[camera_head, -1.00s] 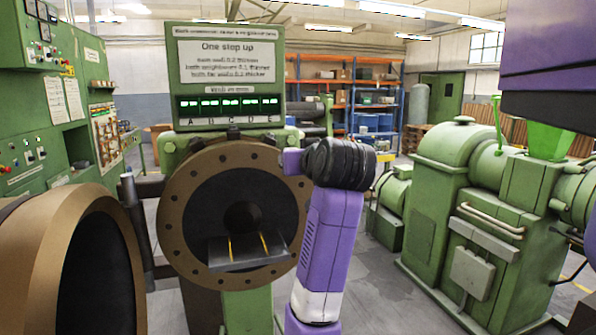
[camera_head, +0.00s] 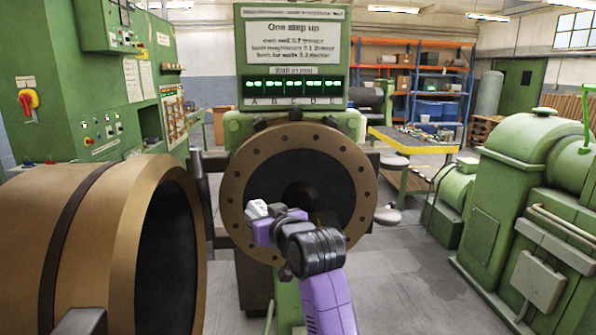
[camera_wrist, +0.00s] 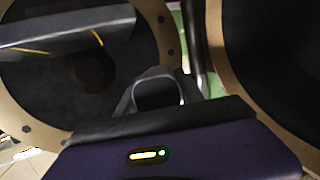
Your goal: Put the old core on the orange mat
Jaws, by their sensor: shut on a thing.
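My gripper (camera_wrist: 157,78) is at the centre of the wrist view, shut on a grey hollow piece (camera_wrist: 158,95), apparently the old core. The piece is partly hidden and its full shape cannot be told. In the head view my gripper (camera_head: 258,209) is in front of the lower left of the round bolted die face (camera_head: 240,180), which also fills the left of the wrist view (camera_wrist: 165,40). A grey shelf with yellow lines (camera_wrist: 60,32) sticks out from that face; my arm mostly hides it in the head view. I can make out no orange mat.
A large bronze barrel (camera_head: 120,240) with a dark open mouth stands close at left. A sign with lit readings (camera_head: 293,60) is above the die face. A bench (camera_head: 412,138) with small items is behind at right.

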